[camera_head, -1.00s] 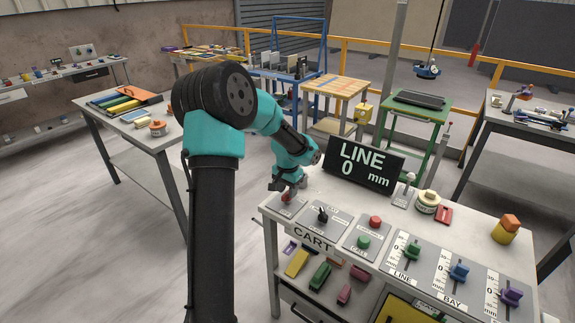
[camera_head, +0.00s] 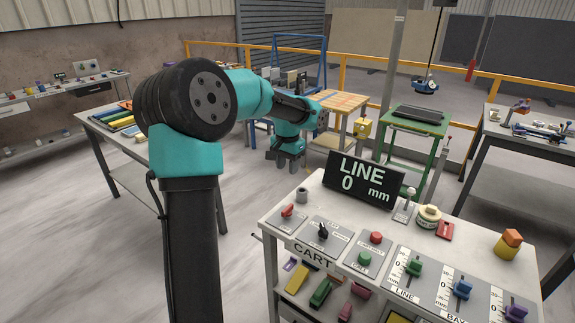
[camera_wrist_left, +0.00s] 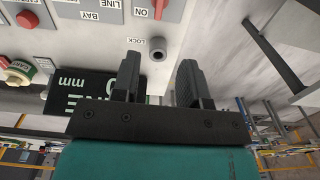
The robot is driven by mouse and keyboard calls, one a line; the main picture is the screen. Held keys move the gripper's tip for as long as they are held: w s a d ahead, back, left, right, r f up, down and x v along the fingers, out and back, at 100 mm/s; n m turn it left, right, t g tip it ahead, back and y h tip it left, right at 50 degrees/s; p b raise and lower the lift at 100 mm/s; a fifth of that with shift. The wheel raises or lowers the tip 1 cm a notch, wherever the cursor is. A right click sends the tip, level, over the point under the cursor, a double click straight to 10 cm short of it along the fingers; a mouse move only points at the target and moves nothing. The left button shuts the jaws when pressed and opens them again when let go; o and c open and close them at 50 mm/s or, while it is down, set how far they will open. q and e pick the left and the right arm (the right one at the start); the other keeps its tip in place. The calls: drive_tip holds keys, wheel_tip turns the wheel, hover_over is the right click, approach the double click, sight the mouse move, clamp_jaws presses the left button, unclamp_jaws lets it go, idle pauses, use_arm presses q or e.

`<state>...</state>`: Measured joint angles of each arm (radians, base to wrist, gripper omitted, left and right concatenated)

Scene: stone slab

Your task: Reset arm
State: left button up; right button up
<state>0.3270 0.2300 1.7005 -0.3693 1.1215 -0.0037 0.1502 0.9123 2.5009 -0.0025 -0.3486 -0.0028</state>
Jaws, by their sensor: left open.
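My left gripper (camera_head: 284,160) hangs in the air beyond the back left corner of the control bench (camera_head: 290,212), clear of it. In the left wrist view its two dark fingers (camera_wrist_left: 161,82) stand apart with nothing between them. The red switch (camera_head: 287,211) sits on its plate at the bench's left end, and it also shows in the left wrist view (camera_wrist_left: 160,8). A grey lock cylinder (camera_head: 302,195) stands behind the switch; it shows near the fingertips in the left wrist view (camera_wrist_left: 157,49). My right gripper is not in view.
A LINE display (camera_head: 362,181) reading 0 mm stands at the bench's back. Black, red and green controls and coloured sliders (camera_head: 414,268) cover the top. A wooden-topped table (camera_head: 338,100) and a green table (camera_head: 414,122) stand behind. Open floor lies left of the bench.

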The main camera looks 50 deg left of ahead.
use_arm(q)
drive_tip(key=shift+r, duration=0.1)
idle(0.4)
drive_tip(key=s+d+f+h, duration=0.1)
drive_tip(key=s+d+f, duration=0.3)
drive_tip(key=d+f, duration=0.7)
drive_tip(key=s+d+f+h, duration=0.1)
drive_tip(key=s+d+f, duration=0.4)
drive_tip(key=d+f, duration=0.6)
drive_tip(key=s+d+f+h, duration=0.1)
drive_tip(key=s+d+f, duration=0.3)
drive_tip(key=d+f, duration=0.7)
wheel_tip(320, 180, down, 9)
drive_tip(key=shift+s+r+t+h, duration=0.2)
drive_tip(key=shift+t+h, duration=0.2)
